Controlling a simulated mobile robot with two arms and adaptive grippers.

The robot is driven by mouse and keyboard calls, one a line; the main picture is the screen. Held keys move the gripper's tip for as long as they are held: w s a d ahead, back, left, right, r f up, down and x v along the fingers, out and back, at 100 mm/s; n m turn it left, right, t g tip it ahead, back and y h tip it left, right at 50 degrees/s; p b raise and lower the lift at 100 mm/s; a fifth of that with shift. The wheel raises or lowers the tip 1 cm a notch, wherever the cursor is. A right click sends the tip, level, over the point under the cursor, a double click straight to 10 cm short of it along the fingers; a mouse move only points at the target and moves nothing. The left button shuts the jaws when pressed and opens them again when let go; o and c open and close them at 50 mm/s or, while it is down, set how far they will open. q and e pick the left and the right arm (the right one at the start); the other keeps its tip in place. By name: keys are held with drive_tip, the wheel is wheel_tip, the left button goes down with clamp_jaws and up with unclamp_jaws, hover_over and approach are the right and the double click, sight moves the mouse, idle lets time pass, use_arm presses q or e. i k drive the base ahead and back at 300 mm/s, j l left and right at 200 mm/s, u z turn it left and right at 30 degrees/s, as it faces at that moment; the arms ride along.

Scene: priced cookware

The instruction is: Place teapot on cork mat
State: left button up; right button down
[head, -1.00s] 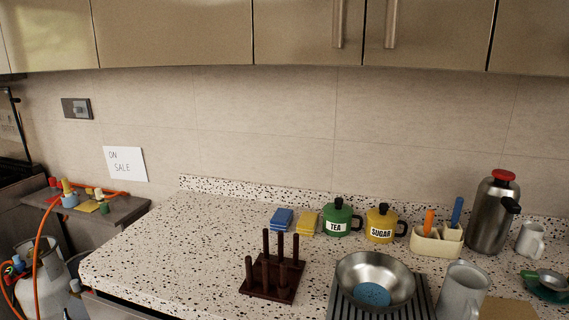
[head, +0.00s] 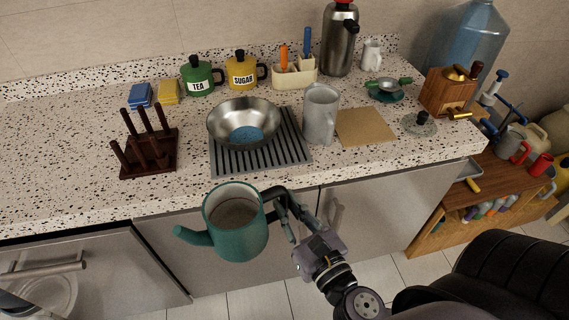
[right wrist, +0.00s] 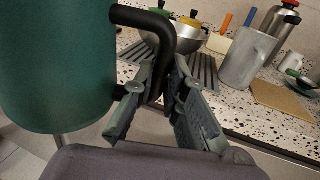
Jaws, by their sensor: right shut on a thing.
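The teapot (head: 236,238) is dark green, open at the top, with a spout to the left and a black handle to the right. My right gripper (head: 284,212) is shut on its black handle and holds it upright in front of the counter edge. In the right wrist view the teapot (right wrist: 55,65) fills the left side, and the gripper's fingers (right wrist: 168,88) close around the handle. The cork mat (head: 365,127) is a flat tan square, bare, on the counter right of the grey pitcher; it also shows in the right wrist view (right wrist: 282,99). My left gripper is out of view.
A grey pitcher (head: 321,116) stands left of the mat, beside a steel bowl (head: 232,112) on a ribbed drainer (head: 285,150). A glass lid (head: 420,124) lies right of the mat. A wooden peg rack (head: 150,163) stands at left. The counter's front edge lies beyond the teapot.

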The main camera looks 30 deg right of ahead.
sight(361, 124)
drive_tip(key=l+z, duration=0.1)
drive_tip(key=z, duration=1)
drive_tip(key=i+j, duration=0.05)
